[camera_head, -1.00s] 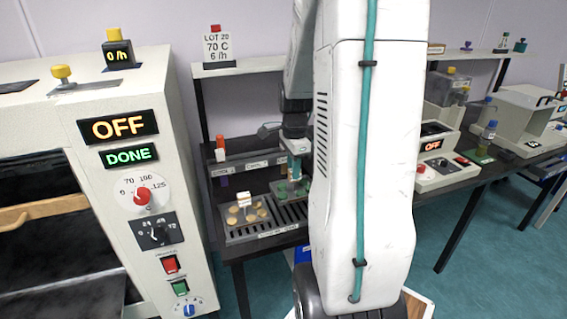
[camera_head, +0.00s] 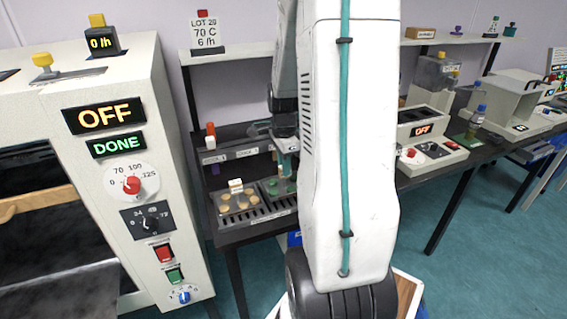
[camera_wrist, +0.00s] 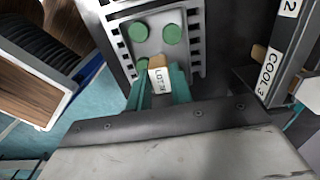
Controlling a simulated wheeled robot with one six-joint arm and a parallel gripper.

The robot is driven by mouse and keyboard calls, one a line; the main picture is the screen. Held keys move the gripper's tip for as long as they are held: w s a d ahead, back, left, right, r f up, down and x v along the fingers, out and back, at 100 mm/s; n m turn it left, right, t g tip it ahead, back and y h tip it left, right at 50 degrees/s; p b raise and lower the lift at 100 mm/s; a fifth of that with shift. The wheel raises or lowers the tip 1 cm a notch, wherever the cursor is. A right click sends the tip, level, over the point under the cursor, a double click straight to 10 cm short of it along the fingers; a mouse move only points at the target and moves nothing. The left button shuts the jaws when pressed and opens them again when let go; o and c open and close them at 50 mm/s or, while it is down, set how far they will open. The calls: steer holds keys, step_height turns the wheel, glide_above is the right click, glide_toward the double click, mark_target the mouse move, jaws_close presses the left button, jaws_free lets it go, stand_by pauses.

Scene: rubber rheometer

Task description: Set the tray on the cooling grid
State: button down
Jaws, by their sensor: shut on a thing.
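My gripper (camera_wrist: 158,88), with teal fingers, is shut on the tan, white-labelled handle block of a grey tray (camera_wrist: 153,50) in the wrist view. Green discs lie in that tray. Black slotted bars of the cooling grid (camera_wrist: 198,62) show along both sides of the tray. In the head view the tray (camera_head: 268,192) is over the right part of the grid (camera_head: 258,219), beside a second tray with tan discs (camera_head: 225,198). I cannot tell whether the held tray touches the grid. My arm hides part of it in the head view.
A white oven panel (camera_head: 150,150) reading OFF and DONE stands at the left. A shelf rail with "COOL" labels (camera_wrist: 272,78) runs close to the gripper's right. An OFF-marked instrument (camera_head: 425,135) and other machines stand along the right bench.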

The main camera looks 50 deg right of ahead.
stand_by(0.4)
steer(key=shift+f, duration=0.5)
steer(key=c, duration=1.2)
jaws_free()
steer(key=shift+o, duration=0.2)
steer(key=shift+r, duration=3)
